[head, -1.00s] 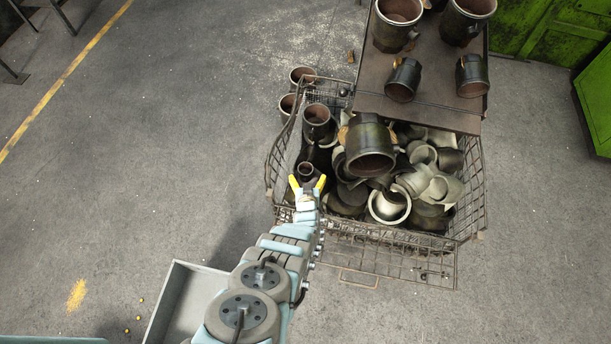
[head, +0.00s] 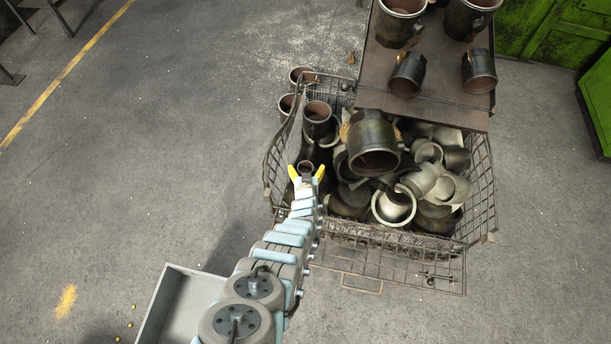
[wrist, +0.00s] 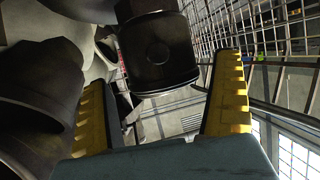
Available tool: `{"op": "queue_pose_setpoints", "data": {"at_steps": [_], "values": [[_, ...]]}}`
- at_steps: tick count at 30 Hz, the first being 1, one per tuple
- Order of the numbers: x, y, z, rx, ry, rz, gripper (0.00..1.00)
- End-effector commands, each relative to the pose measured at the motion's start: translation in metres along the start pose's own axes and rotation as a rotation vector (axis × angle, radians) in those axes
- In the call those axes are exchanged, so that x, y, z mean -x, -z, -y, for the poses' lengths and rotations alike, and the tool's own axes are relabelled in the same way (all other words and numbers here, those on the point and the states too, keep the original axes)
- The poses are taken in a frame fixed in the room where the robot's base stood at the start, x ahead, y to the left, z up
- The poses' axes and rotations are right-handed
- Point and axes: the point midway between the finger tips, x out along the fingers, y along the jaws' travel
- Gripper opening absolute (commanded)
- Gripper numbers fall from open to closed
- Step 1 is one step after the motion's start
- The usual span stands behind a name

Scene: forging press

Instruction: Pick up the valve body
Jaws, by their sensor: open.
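A small dark valve body (head: 306,166) with a brownish round opening stands at the left end of the wire basket, right at my gripper's tips. My gripper (head: 306,174) has its yellow fingers spread, one on each side of it. In the wrist view a dark cylindrical end of a part (wrist: 160,55), probably this valve body, lies ahead between the open fingers. The lower part of the valve body is hidden in the head view by my gripper.
The wire basket (head: 480,185) holds many dark and grey pipe parts, with a large dark one (head: 372,140) on top. Its mesh wall stands close on the right in the wrist view (wrist: 265,30). A brown table (head: 437,75) with several parts stands behind.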

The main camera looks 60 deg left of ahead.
Motion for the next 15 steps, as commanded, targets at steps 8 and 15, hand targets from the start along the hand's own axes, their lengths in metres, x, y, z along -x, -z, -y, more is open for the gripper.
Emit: {"op": "queue_pose_setpoints", "data": {"at_steps": [8, 15], "values": [[-0.025, -0.009, 0.003, 0.001, 0.001, -0.005, 0.96], [-0.036, -0.007, 0.004, 0.001, 0.001, -0.003, 0.96]]}}
